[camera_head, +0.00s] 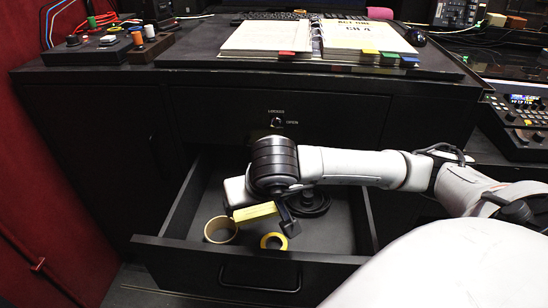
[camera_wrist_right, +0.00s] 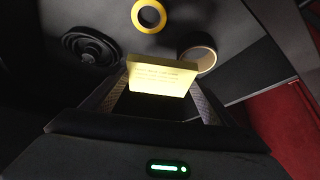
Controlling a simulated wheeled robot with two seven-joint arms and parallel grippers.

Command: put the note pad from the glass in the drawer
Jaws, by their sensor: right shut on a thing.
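The note pad (camera_head: 255,212) is a pale yellow block with faint lines of writing, seen close up in the right wrist view (camera_wrist_right: 162,77). My right gripper (camera_wrist_right: 163,92) is shut on it, with one finger at each side of the pad. In the head view the right gripper (camera_head: 283,216) hangs over the open drawer (camera_head: 262,252), with the pad above its inside. The arm hides part of the drawer's back. I see no glass in either view. My left gripper is not in view.
An open binder (camera_head: 318,38) lies on the desk top above. A red wall (camera_head: 62,190) stands at the left.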

